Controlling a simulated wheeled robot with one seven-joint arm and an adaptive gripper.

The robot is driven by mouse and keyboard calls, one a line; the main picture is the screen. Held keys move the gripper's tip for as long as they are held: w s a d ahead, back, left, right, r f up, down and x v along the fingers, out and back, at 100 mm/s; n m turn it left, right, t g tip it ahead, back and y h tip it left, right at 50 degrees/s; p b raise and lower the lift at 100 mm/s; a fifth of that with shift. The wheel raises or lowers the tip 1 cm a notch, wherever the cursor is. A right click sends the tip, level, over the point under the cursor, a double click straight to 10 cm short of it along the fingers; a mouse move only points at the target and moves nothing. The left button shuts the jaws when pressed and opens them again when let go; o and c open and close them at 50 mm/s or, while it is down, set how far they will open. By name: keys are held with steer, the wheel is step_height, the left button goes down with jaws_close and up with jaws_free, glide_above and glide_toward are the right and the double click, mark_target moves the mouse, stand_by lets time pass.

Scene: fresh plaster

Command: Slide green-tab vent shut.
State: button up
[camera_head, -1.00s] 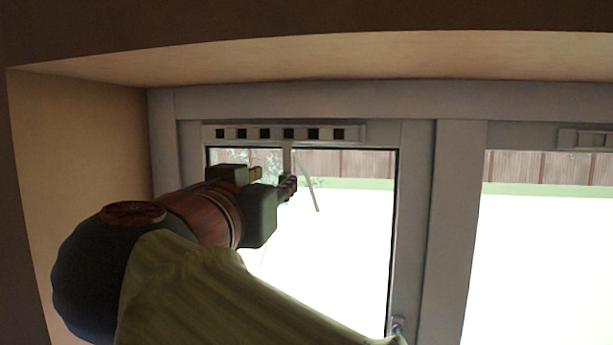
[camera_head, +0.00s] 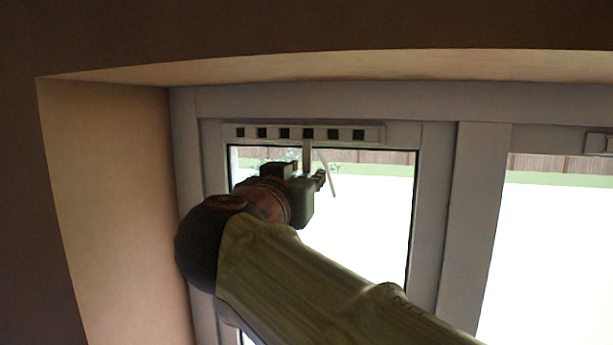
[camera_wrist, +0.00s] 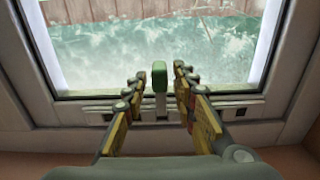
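The vent (camera_head: 372,134) is a pale slatted strip along the top of the left window, with several dark square openings showing. Its tab stem (camera_head: 307,152) hangs down from the middle of the strip. In the wrist view the tab's green end (camera_wrist: 159,75) stands between the two fingers of my gripper (camera_wrist: 159,84), and the vent strip (camera_wrist: 215,113) runs across behind. The gripper is open, with a visible gap on each side of the tab. In the head view my gripper (camera_head: 319,181) is just below the vent, and the green end is hard to make out.
A thin pale rod (camera_head: 327,174) slants beside the stem. A second vent (camera_head: 600,143) is partly visible on the right window. The window frame (camera_head: 464,200) and the left recess wall (camera_head: 115,200) surround the arm. A fence (camera_head: 560,164) shows outside.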

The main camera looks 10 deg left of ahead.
steer(key=c, duration=0.6)
jaws_close()
